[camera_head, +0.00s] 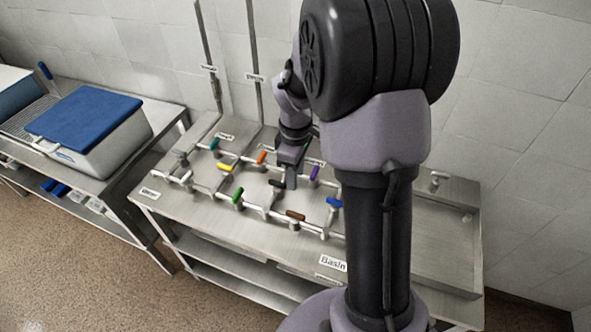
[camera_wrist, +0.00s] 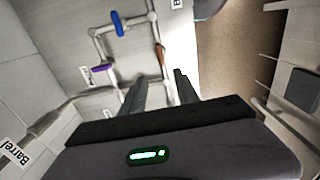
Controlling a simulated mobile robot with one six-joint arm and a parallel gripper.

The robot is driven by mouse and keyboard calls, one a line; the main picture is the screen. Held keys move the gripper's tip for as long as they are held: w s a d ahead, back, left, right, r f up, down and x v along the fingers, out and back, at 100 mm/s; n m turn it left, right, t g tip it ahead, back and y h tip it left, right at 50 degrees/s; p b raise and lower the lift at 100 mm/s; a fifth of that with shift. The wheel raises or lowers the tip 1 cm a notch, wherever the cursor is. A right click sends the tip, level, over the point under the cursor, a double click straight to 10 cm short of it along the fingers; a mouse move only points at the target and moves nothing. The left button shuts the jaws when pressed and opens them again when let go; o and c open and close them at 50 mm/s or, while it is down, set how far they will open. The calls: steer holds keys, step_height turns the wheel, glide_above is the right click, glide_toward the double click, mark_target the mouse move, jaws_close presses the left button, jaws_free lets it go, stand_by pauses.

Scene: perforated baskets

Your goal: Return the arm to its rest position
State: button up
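My arm rises through the right half of the head view and reaches back over the steel pipe bench (camera_head: 160,197). My gripper (camera_head: 291,180) is above the valve pipes, close to a black handle (camera_head: 277,183) and an orange handle (camera_head: 262,157); I cannot tell whether it touches them. In the wrist view the two fingers of my gripper (camera_wrist: 158,83) are apart, with nothing held between them. Beyond them are a blue handle (camera_wrist: 117,23), a purple handle (camera_wrist: 103,67) and a brown handle (camera_wrist: 161,52). My arm hides part of the bench.
Green, yellow and other coloured handles sit on the pipes, with two tall vertical pipes behind. A label reads "Basin" (camera_head: 332,263). A basin (camera_head: 455,215) is at the right. A tiled wall closes the back. A blue-lidded bin (camera_head: 85,120) stands on a side table at left; floor is open front left.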

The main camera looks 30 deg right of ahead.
stand_by(0.4)
steer(key=s+a+m+t+y+b, duration=0.2)
steer(key=s+a+m+t+b, duration=0.3)
steer(key=s+a+m+b, duration=0.7)
steer(key=s+a+b, duration=0.4)
steer(key=s, duration=0.1)
steer(key=shift+s+a+r+t, duration=0.25)
steer(key=shift+a+r+t, duration=0.05)
steer(key=shift+a+t, duration=0.1)
